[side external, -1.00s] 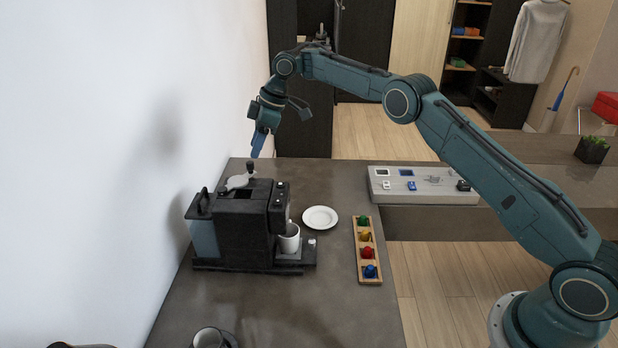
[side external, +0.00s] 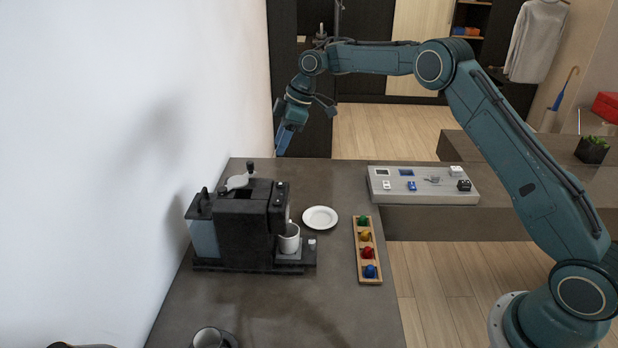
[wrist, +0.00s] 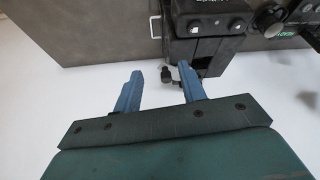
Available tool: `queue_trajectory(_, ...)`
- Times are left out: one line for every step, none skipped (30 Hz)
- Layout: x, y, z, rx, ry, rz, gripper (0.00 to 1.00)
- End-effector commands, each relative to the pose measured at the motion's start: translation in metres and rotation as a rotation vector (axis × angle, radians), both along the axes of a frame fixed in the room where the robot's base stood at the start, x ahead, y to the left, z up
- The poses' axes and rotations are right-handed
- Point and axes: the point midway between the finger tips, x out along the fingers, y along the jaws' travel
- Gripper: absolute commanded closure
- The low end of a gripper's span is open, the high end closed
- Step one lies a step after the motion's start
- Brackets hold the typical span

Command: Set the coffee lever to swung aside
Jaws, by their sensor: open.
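The black coffee machine (side external: 245,225) stands on the grey-brown counter near the white wall. Its coffee lever, a pale piece (side external: 238,181) with a dark upright knob (side external: 251,167), sits on top toward the back. A white cup (side external: 289,240) stands under the spout. My gripper (side external: 281,152) hangs behind and to the right of the knob, apart from it. In the wrist view, my gripper's two blue fingers (wrist: 160,73) are spread with nothing held between them. Part of the machine (wrist: 207,45) shows beyond the fingers. I cannot clearly make out the lever there.
A white plate (side external: 320,217) lies right of the machine. A wooden tray (side external: 357,262) holds several coloured pieces. A grey control panel (side external: 423,196) is at the right. Another cup (side external: 207,339) is at the front edge. The wall bounds the left; the counter behind the plate is clear.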

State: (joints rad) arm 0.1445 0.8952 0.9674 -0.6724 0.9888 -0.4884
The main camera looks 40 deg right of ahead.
Motion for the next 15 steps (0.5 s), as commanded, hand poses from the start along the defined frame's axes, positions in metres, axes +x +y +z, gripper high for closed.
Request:
queue_trajectory(-0.004,-0.005,0.001,0.001,0.001,-0.003,0.59)
queue_trajectory(-0.006,-0.008,0.000,0.000,0.001,-0.002,0.59)
queue_trajectory(-0.008,-0.012,0.001,0.001,-0.001,-0.002,0.59)
queue_trajectory(-0.011,-0.015,0.001,0.001,0.000,-0.003,0.59)
queue_trajectory(-0.013,-0.019,0.001,0.001,-0.001,-0.002,0.59)
queue_trajectory(-0.016,-0.023,0.000,0.001,0.001,-0.003,0.59)
queue_trajectory(-0.018,-0.026,0.000,0.001,0.001,-0.003,0.59)
queue_trajectory(-0.020,-0.029,0.001,0.000,0.000,-0.003,0.59)
queue_trajectory(-0.022,-0.032,0.001,0.000,0.000,-0.002,0.59)
queue_trajectory(-0.024,-0.035,0.001,0.000,0.000,-0.003,0.59)
queue_trajectory(-0.026,-0.037,0.000,0.000,0.000,-0.002,0.59)
queue_trajectory(-0.028,-0.040,0.000,0.000,0.000,-0.001,0.59)
queue_trajectory(-0.029,-0.042,0.000,0.001,-0.001,-0.001,0.59)
queue_trajectory(-0.031,-0.044,0.000,0.001,-0.001,-0.002,0.59)
queue_trajectory(-0.032,-0.046,0.000,0.001,-0.001,-0.002,0.59)
